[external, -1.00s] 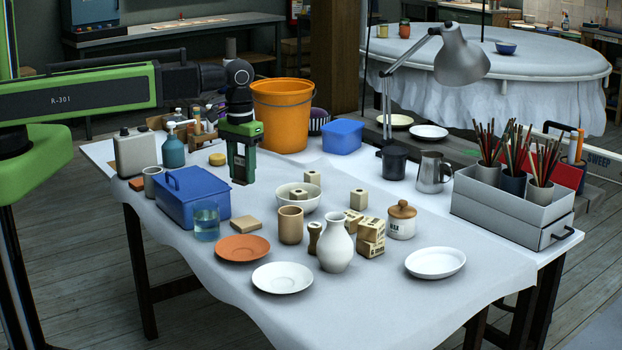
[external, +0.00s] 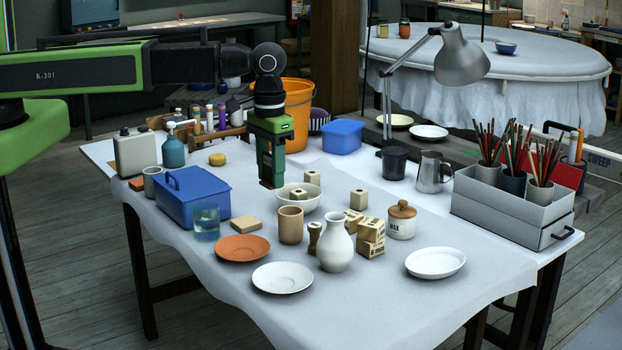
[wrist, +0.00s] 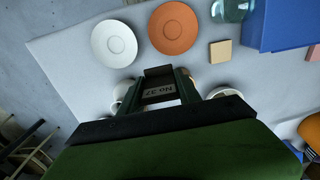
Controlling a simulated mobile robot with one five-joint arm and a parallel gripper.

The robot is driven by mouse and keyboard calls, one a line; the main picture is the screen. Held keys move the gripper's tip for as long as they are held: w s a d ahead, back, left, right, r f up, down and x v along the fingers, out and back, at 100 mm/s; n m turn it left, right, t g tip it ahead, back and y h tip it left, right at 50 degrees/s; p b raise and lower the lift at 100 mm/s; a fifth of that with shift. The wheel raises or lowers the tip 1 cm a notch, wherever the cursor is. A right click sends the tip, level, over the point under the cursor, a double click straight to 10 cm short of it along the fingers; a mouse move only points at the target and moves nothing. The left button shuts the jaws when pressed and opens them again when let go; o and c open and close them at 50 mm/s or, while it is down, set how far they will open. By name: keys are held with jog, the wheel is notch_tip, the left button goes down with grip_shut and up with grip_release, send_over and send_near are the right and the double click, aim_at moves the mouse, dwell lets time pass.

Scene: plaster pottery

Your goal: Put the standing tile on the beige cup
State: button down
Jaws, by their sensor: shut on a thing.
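My gripper (external: 270,182) is shut on a dark standing tile (wrist: 158,91), which shows between the fingers in the wrist view with lettering on its face. In the external view the tile cannot be told apart from the dark fingers. The gripper hangs above the table, just behind and left of the white bowl. The beige cup (external: 290,225) stands upright in front of that bowl, below and a little right of the gripper, apart from it. In the wrist view the cup is mostly hidden behind the gripper.
The white bowl (external: 299,199) holds a small block. A white vase (external: 335,247), wooden blocks (external: 371,236) and a terracotta saucer (external: 243,248) stand near the cup. A blue box (external: 193,197) is at left, an orange bucket (external: 297,118) behind.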

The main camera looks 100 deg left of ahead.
jog(key=b, duration=0.4)
send_over(290, 211)
jog(key=f, duration=0.5)
jog(key=shift+d+f, duration=0.35)
jog(key=shift+w+a, duration=0.1)
jog(key=shift+a, duration=0.4)
notch_tip(290, 211, down, 4)
jog(key=b, duration=0.5)
jog(key=shift+f, duration=0.25)
jog(key=c, duration=0.9)
grip_release()
jog(key=shift+r, duration=0.1)
jog(key=shift+o, duration=0.2)
jog(key=shift+r, duration=0.1)
notch_tip(290, 211, up, 12)
jog(key=p, duration=1.2)
jog(key=shift+p, duration=0.35)
